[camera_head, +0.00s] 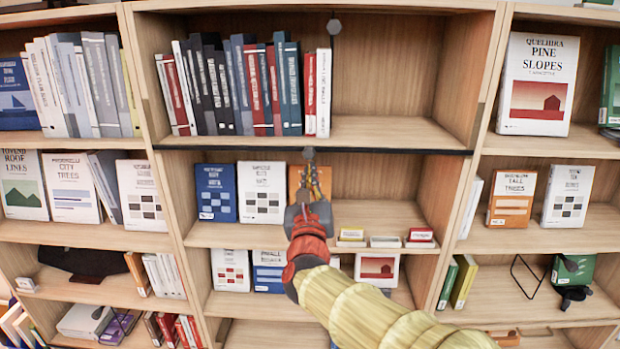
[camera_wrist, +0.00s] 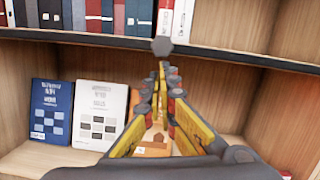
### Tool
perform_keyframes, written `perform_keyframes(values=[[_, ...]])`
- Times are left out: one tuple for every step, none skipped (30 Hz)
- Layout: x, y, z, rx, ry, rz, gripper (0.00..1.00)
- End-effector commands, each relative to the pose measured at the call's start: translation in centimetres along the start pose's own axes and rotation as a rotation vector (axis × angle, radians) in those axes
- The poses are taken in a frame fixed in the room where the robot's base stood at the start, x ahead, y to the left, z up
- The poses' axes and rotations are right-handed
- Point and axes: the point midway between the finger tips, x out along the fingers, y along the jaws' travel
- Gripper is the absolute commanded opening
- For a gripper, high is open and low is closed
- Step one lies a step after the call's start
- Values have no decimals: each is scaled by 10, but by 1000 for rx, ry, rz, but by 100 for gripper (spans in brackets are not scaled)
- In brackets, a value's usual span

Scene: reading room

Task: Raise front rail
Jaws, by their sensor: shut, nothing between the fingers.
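The front rail (camera_head: 400,151) is a thin dark bar along the front edge of the upper middle shelf. It also crosses the wrist view (camera_wrist: 80,37). A grey knob (camera_head: 309,153) sits at the rail's middle, and it shows as a dark hexagon in the wrist view (camera_wrist: 163,47). My gripper (camera_head: 311,172) is shut and empty, pointing at the shelf front. Its fingertips (camera_wrist: 162,72) are just below the knob in both views. I cannot tell whether they touch it.
A row of upright books (camera_head: 245,85) fills the left of the upper shelf; its right part is bare. A grey ball (camera_head: 334,27) hangs near the top of this bay. Face-out books (camera_head: 262,192) and low stacks (camera_head: 385,241) stand on the shelf below. Wooden uprights (camera_head: 487,90) border the bay.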

Motion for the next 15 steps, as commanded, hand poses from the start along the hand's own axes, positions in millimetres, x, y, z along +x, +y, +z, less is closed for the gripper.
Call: perform_keyframes(values=[[1,-1,4,1,-4,-1,0],[2,-2,7,2,-5,-2,0],[3,-3,13,4,-5,-3,0],[4,-3,18,3,-7,-3,0],[5,-4,24,4,-7,-3,0],[6,-6,33,5,-8,-3,0],[8,-7,41,6,-9,-3,0],[10,-9,49,5,-9,-3,0],[12,-10,59,5,-8,-2,0],[14,-12,68,5,-9,-3,0],[15,-13,75,4,-8,-2,0],[17,-14,82,4,-7,-2,0],[18,-15,87,2,-6,-2,0],[19,-16,92,4,-5,-2,0],[20,-16,96,2,-5,-1,0]])
